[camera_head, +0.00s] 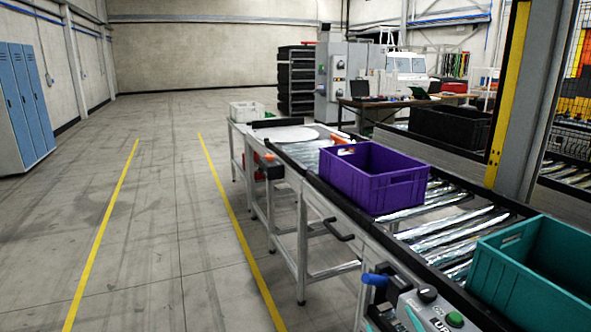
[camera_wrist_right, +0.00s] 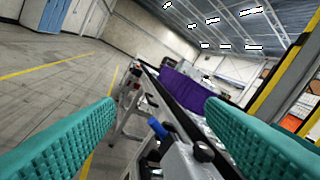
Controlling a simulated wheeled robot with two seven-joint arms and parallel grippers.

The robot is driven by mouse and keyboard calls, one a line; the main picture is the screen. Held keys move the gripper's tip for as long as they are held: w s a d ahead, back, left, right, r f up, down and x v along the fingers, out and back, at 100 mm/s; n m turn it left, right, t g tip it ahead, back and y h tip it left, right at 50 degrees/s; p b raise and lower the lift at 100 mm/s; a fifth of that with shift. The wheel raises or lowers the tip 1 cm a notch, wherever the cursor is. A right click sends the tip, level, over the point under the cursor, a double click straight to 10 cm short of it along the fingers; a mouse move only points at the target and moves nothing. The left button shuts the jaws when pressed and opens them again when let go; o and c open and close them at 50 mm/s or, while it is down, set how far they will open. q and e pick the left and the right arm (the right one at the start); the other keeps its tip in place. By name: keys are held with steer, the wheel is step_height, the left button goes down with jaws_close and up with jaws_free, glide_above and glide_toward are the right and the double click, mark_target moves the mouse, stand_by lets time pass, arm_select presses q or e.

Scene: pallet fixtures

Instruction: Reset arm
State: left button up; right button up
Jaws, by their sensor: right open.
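My right gripper (camera_wrist_right: 160,112) shows in the right wrist view with its two teal, ribbed fingers spread wide apart. Nothing is between the fingers. Beyond them are the side of the conveyor and a purple crate (camera_wrist_right: 186,90). In the head view, a small teal piece at the bottom edge, by the control box, looks like a tip of this gripper; the rest of it is out of frame. My left gripper is not in view.
The purple crate (camera_head: 372,180) and a teal crate (camera_head: 520,270) stand on the roller conveyor (camera_head: 440,231). A control box with a blue knob (camera_head: 375,280) sits on its near side. A yellow post (camera_head: 508,90) stands beyond. The floor at left is clear.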

steer(key=s+d+f+m+g+h, duration=0.35)
steer(key=s+f+g, duration=0.45)
steer(key=s+f, duration=0.4)
steer(key=s+f+m+g+y, duration=0.2)
steer(key=s+f+g, duration=0.5)
steer(key=s, duration=0.5)
step_height(320, 180, down, 28)
steer(key=s+g, duration=0.1)
steer(key=s, duration=0.1)
steer(key=s+d+f+g, duration=0.1)
steer(key=s+d+f, duration=0.1)
steer(key=s+f, duration=1.3)
steer(key=shift+s+d+n, duration=0.25)
steer(key=shift+s+n, duration=0.2)
steer(key=shift+s, duration=0.05)
